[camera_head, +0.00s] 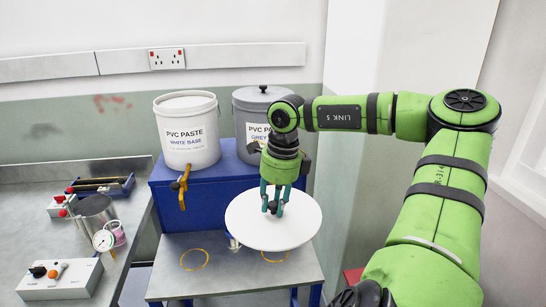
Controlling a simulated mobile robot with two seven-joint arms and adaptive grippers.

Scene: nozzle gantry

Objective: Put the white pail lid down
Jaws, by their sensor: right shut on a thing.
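The white pail lid (250,225) is a flat white disc with a dark knob at its middle. My right gripper (272,207) comes down from above and is shut on the knob. The lid appears held level above the grey low table (225,279), overlapping the blue stand's front in the view. The white pail (188,135), marked "PVC PASTE WHITE BASE", stands on the blue stand (168,218) at the left; its top looks uncovered. My left gripper is not in view.
Two yellow rings mark the low table, one at left (195,259), one partly under the lid in the view. A grey lidded pail (250,105) stands beside the white pail, partly behind my arm. The left bench holds a metal pot (95,215), gauge and control box (60,278).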

